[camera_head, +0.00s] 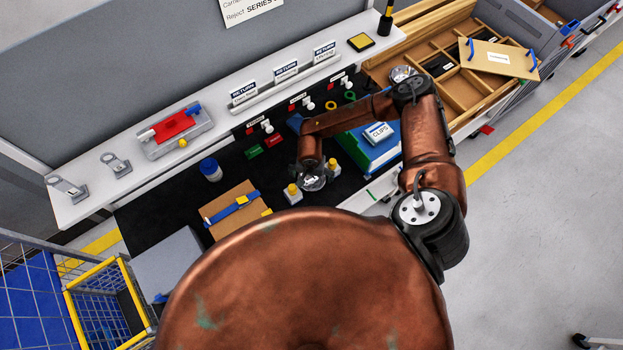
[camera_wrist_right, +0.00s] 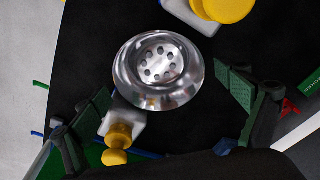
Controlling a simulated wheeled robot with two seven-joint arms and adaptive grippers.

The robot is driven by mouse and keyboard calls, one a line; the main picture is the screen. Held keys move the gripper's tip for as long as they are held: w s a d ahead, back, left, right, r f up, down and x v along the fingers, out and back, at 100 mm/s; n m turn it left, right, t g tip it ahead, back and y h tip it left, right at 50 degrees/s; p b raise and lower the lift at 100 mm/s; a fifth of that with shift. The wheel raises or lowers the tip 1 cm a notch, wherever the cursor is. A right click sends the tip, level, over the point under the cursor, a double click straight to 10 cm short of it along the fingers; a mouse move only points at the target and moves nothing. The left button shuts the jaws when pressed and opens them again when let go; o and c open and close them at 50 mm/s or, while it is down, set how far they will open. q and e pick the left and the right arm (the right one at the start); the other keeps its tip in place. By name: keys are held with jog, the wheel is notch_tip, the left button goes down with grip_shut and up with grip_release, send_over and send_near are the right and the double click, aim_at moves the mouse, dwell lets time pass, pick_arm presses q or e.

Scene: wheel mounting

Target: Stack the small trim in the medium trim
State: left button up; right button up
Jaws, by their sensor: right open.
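A round silver trim (camera_wrist_right: 157,72) with a dished rim and several holes in its centre lies on the black worktop in the right wrist view. Whether it is one trim or two nested ones, and which size, I cannot tell. My right gripper (camera_wrist_right: 166,92) is open, with one finger to the left of the trim and one to the right, both apart from it. In the head view my right gripper (camera_head: 311,171) points down at the worktop and mostly hides the silver part (camera_head: 314,184) beneath it. My left gripper is not in view.
White blocks with yellow knobs stand close to the trim (camera_wrist_right: 118,134), (camera_wrist_right: 226,8). A cardboard box (camera_head: 228,203) and a blue-lidded jar (camera_head: 210,169) lie to the left. A blue and green CLIPS box (camera_head: 366,150) and a wooden compartment tray (camera_head: 462,90) are to the right.

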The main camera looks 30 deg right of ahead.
jog(key=shift+f, duration=0.6)
jog(key=shift+d+f, duration=0.1)
jog(key=shift+f, duration=0.35)
jog(key=c, duration=0.8)
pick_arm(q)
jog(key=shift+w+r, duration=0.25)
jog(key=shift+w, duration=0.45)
pick_arm(e)
jog(key=c, duration=0.6)
jog(key=shift+o, duration=0.2)
